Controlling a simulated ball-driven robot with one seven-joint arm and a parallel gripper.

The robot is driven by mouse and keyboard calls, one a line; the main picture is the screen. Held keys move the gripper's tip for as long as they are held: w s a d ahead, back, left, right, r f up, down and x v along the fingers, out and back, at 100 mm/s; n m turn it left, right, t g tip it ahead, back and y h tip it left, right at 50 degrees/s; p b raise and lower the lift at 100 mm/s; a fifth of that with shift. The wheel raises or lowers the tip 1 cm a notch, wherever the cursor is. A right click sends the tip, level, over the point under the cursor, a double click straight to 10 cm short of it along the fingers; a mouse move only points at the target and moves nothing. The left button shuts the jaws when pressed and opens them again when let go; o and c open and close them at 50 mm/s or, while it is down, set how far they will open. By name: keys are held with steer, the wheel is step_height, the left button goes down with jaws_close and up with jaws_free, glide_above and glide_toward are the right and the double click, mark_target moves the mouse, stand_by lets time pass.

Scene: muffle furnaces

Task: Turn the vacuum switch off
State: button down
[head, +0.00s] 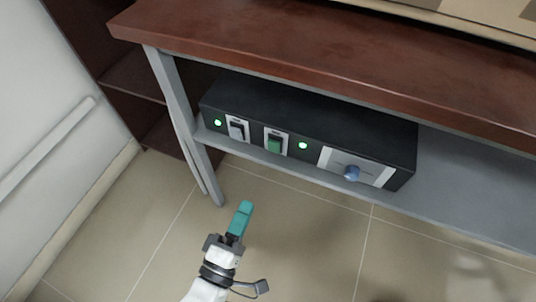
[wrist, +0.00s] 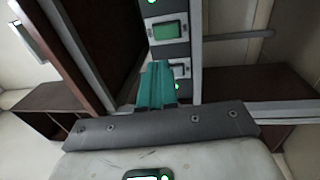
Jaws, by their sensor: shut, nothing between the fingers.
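A black control box (head: 310,118) sits on the grey shelf under the wooden bench top. Its front has a dark grey-blue rocker switch (head: 237,129) at left and a green rocker switch (head: 274,144) to its right. Their labels are too small to read, so I cannot tell which is the vacuum switch. A green light shows beside each switch. My gripper (head: 244,207), with teal fingers, is shut and empty, in front of and below the box, apart from it. In the wrist view the fingers (wrist: 156,84) partly cover the panel; the green switch (wrist: 166,31) shows above them.
A blue knob (head: 351,173) on a white plate is at the box's right end. A grey table leg (head: 180,115) stands left of the box. The wooden bench top (head: 300,50) overhangs it. The tiled floor (head: 300,235) around my gripper is clear.

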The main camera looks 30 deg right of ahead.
mark_target(274, 146)
steer(key=b+x, duration=0.2)
steer(key=x, duration=1.2)
steer(key=shift+s+b, duration=0.1)
steer(key=shift+b, duration=0.3)
steer(key=shift+r, duration=0.1)
steer(key=shift+d+r+p, duration=0.25)
steer(key=shift+r+p, duration=0.15)
steer(key=shift+p, duration=0.55)
steer(key=shift+f+g+y, duration=0.3)
